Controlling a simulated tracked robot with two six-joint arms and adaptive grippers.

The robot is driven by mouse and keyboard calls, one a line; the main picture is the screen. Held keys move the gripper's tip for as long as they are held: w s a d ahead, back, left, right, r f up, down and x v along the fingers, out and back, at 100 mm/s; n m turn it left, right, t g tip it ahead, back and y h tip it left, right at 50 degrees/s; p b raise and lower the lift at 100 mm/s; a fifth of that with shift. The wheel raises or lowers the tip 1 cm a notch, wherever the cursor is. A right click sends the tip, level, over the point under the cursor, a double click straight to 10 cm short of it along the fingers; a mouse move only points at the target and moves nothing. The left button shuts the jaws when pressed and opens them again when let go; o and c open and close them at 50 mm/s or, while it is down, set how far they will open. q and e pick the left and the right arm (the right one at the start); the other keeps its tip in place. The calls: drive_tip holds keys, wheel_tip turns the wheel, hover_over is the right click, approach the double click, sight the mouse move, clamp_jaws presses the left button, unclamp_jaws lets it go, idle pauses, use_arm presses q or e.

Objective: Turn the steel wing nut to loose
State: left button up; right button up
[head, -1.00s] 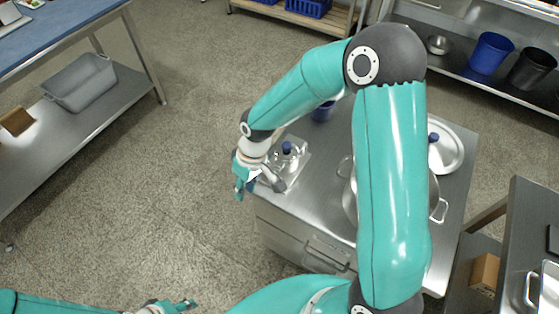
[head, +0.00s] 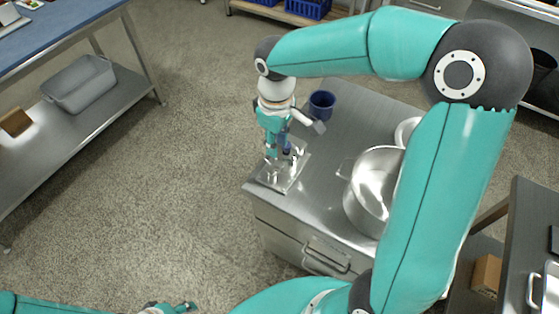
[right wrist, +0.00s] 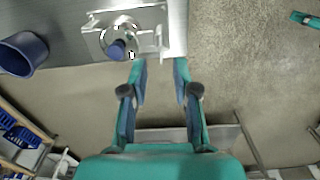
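The small steel mill (head: 284,178) stands on its plate at the near left corner of the steel cabinet top. It also shows at the top of the right wrist view (right wrist: 125,37), with a dark blue knob. Small steel parts sit on the plate, but I cannot make out which is the wing nut. My right gripper (head: 274,157) points down over the mill and partly hides it. In the right wrist view its fingers (right wrist: 161,68) are apart and empty, with the mill beyond and left of the tips. My left gripper (head: 178,307) is low at the bottom edge, its opening unclear.
A blue cup (head: 321,104) stands behind the mill. A large steel pot (head: 372,190) stands to its right, partly behind my right arm. A blue-topped bench with a grey tub (head: 80,84) is at the left. The floor between is clear.

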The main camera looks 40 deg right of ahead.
sight(272, 168)
wheel_tip(272, 168, down, 9)
drive_tip(key=shift+r, duration=0.2)
clamp_jaws()
idle(0.5)
